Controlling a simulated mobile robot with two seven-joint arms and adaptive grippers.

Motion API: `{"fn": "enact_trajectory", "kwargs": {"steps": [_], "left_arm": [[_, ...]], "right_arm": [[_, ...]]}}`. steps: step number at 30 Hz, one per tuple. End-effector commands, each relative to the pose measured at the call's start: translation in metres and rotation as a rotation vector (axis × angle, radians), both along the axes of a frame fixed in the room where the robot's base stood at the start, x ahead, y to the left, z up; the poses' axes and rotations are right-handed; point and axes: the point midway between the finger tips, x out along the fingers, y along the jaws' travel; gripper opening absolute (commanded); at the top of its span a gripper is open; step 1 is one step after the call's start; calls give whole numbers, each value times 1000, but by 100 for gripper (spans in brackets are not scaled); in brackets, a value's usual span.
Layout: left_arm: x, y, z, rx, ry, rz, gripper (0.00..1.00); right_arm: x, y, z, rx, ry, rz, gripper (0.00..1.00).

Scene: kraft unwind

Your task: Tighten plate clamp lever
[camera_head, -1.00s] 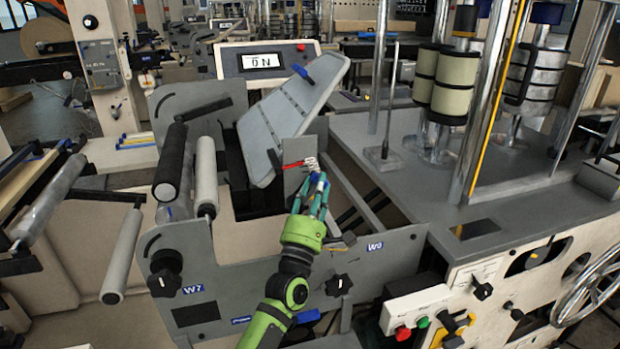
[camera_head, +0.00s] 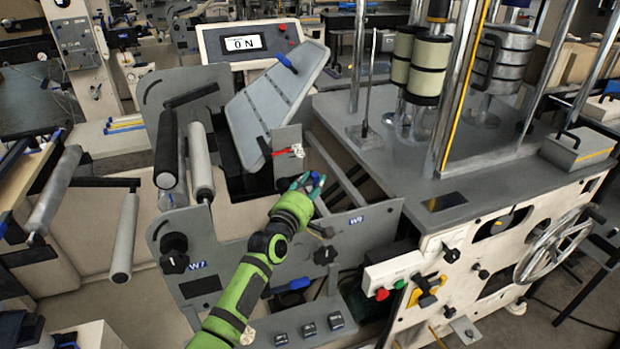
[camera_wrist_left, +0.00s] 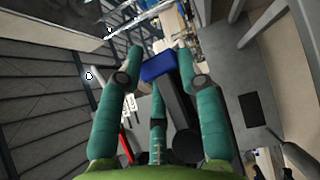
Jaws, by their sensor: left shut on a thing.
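My left gripper (camera_head: 311,184) is above the front plate of the grey machine, to the left of the W9 label. Its teal fingers are shut on a lever with a blue grip. In the left wrist view the blue grip (camera_wrist_left: 158,66) lies between the fingertips (camera_wrist_left: 160,75), with a dark bar (camera_wrist_left: 180,106) running down from it. In the head view the fingers hide most of this lever. A red lever (camera_head: 278,153) on a small grey plate (camera_head: 287,140) stands just above and left of the gripper, apart from it. My right gripper is out of view.
A tilted grey plate (camera_head: 270,105) with a blue handle (camera_head: 287,63) rises behind. Rollers (camera_head: 201,160) stand to the left. Black knobs (camera_head: 325,255) stick out of the front plate. Red and green buttons (camera_head: 390,289) and a handwheel (camera_head: 553,246) are at right.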

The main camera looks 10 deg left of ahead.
Motion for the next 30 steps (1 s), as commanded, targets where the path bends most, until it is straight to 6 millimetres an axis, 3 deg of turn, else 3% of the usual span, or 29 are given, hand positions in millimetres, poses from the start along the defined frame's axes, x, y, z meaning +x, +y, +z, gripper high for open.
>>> {"fn": "enact_trajectory", "kwargs": {"steps": [1, 3, 20, 21, 30], "left_arm": [[-2, -3, -11, 6, 33, -7, 0], [-1, -3, -12, 17, 43, -7, 0], [-1, -3, -16, 32, 55, -8, 0], [-1, -3, -16, 31, 54, -7, 49], [-1, 0, -14, 36, 49, -2, 49]], "right_arm": [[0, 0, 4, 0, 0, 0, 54], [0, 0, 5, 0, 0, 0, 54], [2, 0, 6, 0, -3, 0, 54], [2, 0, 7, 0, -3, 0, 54], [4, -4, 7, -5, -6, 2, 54]]}}
